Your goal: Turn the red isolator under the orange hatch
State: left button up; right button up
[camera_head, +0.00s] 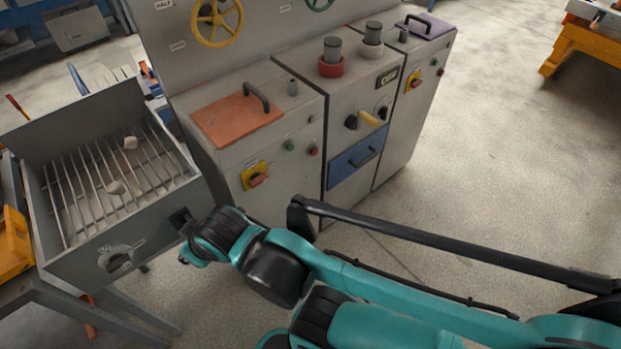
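The orange hatch (228,122) with a dark handle lies shut on top of the left end of the grey panel. Below it on the front face is the red isolator (259,179), a red knob on a yellow plate. My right arm reaches in from the right, and its teal and black end (193,254) is below and left of the isolator, apart from it in the picture, by the grill box's corner. The fingers cannot be made out clearly there. My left gripper is not in view.
A grey grill box (75,255) with bars and a front dial stands left of the panel. A second red and yellow isolator (413,82) sits under the purple hatch (430,24). Round buttons, black knobs and a blue drawer (355,163) are on the panel.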

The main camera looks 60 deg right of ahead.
aim_at(257, 179)
jog(key=z, duration=1.65)
